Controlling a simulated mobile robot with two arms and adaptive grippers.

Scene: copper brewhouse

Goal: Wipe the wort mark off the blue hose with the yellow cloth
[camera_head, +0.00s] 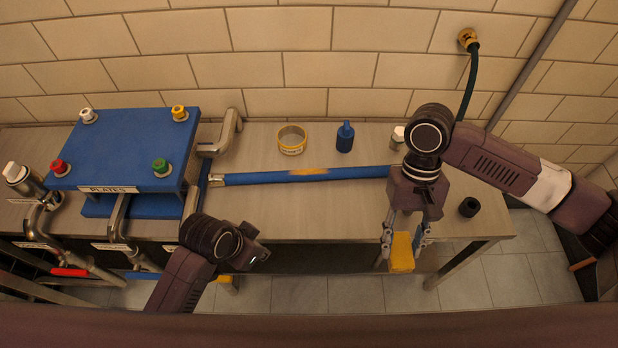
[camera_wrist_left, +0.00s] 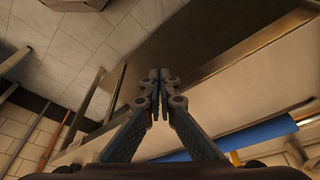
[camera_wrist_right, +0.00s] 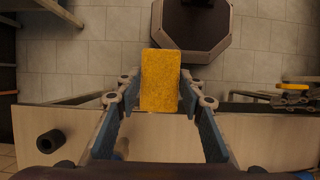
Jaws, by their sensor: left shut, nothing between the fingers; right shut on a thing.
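The blue hose (camera_head: 340,174) lies along the table from the blue plate block to near my right arm. A tan-brown wort mark (camera_head: 308,172) shows on its upper side near the middle. The yellow cloth (camera_head: 402,253) is a folded block held in my right gripper (camera_head: 404,240), at the table's front edge, to the right of and nearer than the mark. The cloth also shows between the fingers in the right wrist view (camera_wrist_right: 161,80). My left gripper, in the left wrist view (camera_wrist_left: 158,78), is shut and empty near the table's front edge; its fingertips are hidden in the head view.
A blue plate block (camera_head: 130,145) with pipes and coloured knobs stands at left. A yellow tape roll (camera_head: 291,140) and a blue bottle-like part (camera_head: 345,137) stand behind the hose. The table in front of the hose is clear.

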